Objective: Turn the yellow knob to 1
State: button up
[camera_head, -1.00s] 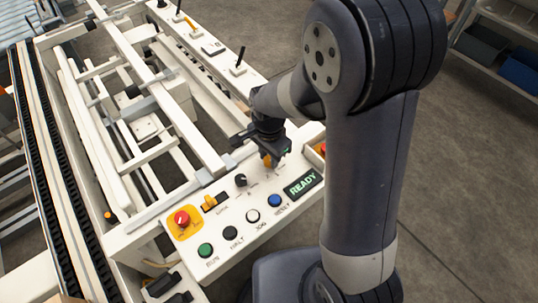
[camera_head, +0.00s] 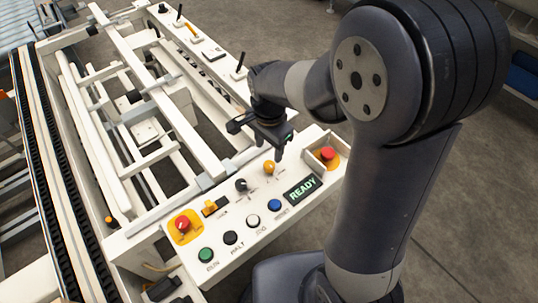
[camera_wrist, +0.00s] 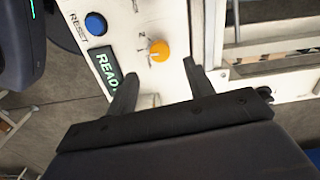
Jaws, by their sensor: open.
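The yellow knob (camera_head: 269,167) sits on the white control panel (camera_head: 235,262), left of the READY display. In the wrist view the round yellow-orange knob (camera_wrist: 160,50) lies just beyond the fingertips, with small printed marks to its left. Its pointer seems to face those marks, but I cannot read the setting surely. My gripper (camera_head: 262,142) is above the panel, close to the knob and apart from it. In the wrist view my gripper (camera_wrist: 165,78) has its two fingers spread wide with nothing between them.
A black knob (camera_head: 241,185) is close to the yellow one. Buttons line the panel's front, including a blue RESET button (camera_head: 274,205). Red emergency buttons sit at the left (camera_head: 183,224) and right (camera_head: 327,154). The READY display (camera_head: 302,188) is lit green.

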aim_at(269, 164)
notch_tip(269, 164, up, 4)
dwell(0.5)
notch_tip(269, 164, down, 11)
jog(key=shift+r+b, duration=0.1)
jog(key=shift+b, duration=0.3)
dwell(0.3)
